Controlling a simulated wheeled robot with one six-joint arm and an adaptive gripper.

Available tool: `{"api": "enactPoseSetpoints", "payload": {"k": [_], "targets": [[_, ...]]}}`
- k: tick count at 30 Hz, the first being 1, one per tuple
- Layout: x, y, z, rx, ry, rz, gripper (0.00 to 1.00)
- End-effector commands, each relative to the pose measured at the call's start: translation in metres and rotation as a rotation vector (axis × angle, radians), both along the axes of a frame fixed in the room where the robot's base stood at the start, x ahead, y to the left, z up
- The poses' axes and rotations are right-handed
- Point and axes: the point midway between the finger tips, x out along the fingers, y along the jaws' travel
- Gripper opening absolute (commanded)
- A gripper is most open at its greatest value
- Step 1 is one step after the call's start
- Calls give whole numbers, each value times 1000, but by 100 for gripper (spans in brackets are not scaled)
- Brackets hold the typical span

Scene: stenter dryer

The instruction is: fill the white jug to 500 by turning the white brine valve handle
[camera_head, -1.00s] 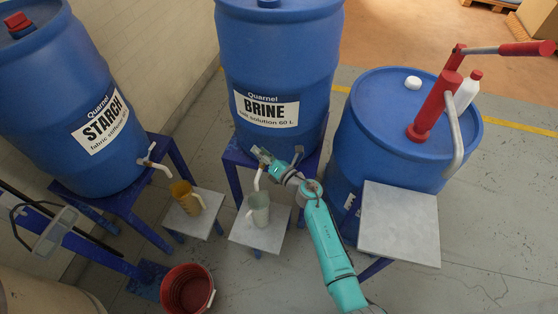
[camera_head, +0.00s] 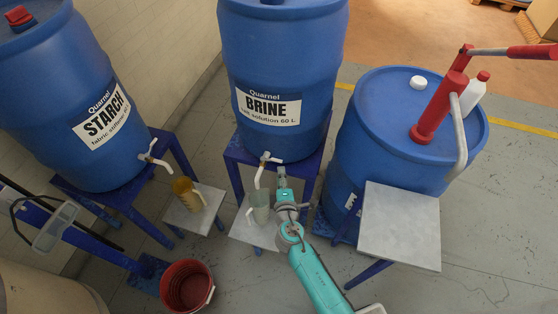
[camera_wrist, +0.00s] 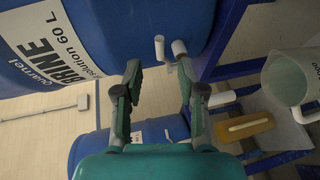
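The blue brine barrel (camera_head: 283,60) stands on a blue stand. Its white valve handle (camera_head: 270,157) sits at the barrel's foot, above a white spout (camera_head: 258,178); the handle also shows in the wrist view (camera_wrist: 159,47). The pale, translucent white jug (camera_head: 260,208) stands upright beneath the spout and shows at the right of the wrist view (camera_wrist: 285,80). Its liquid level is too small to read. My gripper (camera_head: 281,172) is just right of the valve in the head view. In the wrist view its fingers (camera_wrist: 158,72) are apart, with nothing held; the handle appears beyond the gap.
A starch barrel (camera_head: 65,85) with a yellow jug (camera_head: 187,194) stands left. A red bucket (camera_head: 187,287) is on the floor. A blue drum (camera_head: 385,130) with a red pump (camera_head: 440,108) stands right, behind a grey-topped table (camera_head: 400,225). Floor at far right is clear.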

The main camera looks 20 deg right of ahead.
Motion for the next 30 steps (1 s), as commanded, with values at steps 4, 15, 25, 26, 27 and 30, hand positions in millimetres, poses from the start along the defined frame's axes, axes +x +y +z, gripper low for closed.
{"api": "enactPoseSetpoints", "payload": {"k": [4,15,25,26,27,30], "targets": [[27,-7,-4,-1,-2,-2,40],[72,-17,-13,-2,0,-1,40],[78,-19,-15,-2,0,0,40],[78,-18,-15,-2,0,0,40],[78,-18,-15,-2,0,0,40],[78,-18,-15,-2,0,0,20]]}}
